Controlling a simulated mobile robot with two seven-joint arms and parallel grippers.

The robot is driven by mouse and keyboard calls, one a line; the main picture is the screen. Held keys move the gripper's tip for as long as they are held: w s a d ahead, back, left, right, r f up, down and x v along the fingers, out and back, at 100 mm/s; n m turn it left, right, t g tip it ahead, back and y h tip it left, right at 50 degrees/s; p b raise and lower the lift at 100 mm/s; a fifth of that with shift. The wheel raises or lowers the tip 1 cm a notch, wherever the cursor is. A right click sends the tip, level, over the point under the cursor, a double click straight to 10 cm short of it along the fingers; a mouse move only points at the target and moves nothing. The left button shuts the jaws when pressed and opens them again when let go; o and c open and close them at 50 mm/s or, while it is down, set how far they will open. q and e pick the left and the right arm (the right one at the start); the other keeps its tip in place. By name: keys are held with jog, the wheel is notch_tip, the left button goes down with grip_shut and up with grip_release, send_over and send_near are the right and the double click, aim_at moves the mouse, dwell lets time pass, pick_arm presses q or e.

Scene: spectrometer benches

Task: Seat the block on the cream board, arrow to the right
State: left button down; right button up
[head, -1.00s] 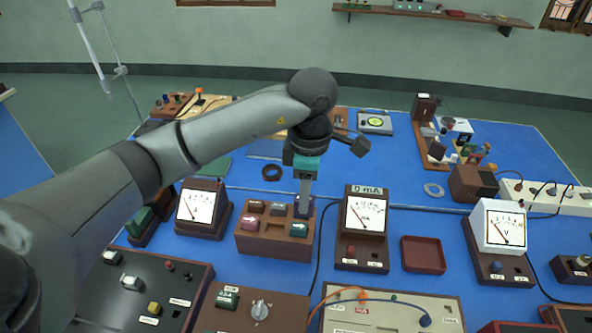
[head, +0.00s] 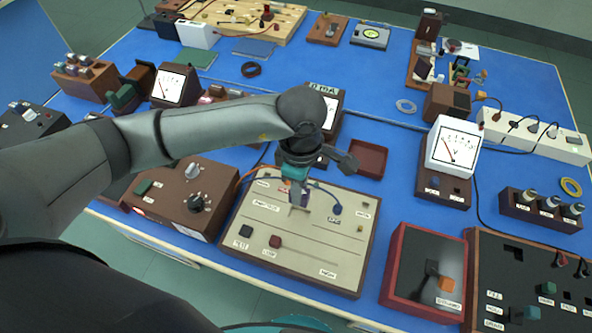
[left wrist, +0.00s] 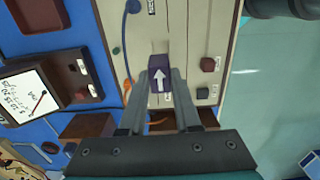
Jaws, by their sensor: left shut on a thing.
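The cream board (head: 310,255) lies at the front of the bench, with dark and red square pieces, labels and grooves on its face. My left gripper (head: 298,195) is over its upper middle part. In the left wrist view the gripper (left wrist: 163,78) is shut on a purple block (left wrist: 160,82) with a white arrow on top. The arrow points up in that view, toward the blue-plug end of the board, which is the right in the head view. The block's underside is hidden, and its gap to the board is unclear. My right gripper is not in view.
A blue plug (head: 337,209) and an orange wire (head: 240,180) lie on the board's far half. A brown knob box (head: 178,205) stands left, a red-framed box (head: 393,260) right. Behind are an empty red tray (head: 368,158) and a white meter (head: 452,145).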

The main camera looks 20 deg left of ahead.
pick_arm(q)
jog(key=shift+s+d+f, duration=0.1)
jog(key=shift+s+f, duration=0.05)
jog(key=shift+f, duration=0.05)
jog(key=shift+f+b, duration=0.4)
jog(key=shift+f, duration=0.1)
jog(key=shift+f+b, duration=1.2)
jog(key=shift+f, duration=0.55)
jog(key=shift+f+b, duration=1.15)
jog(key=shift+f, duration=0.1)
jog(key=c, duration=0.5)
grip_release()
jog(key=shift+c, duration=0.2)
jog(key=shift+r, duration=0.15)
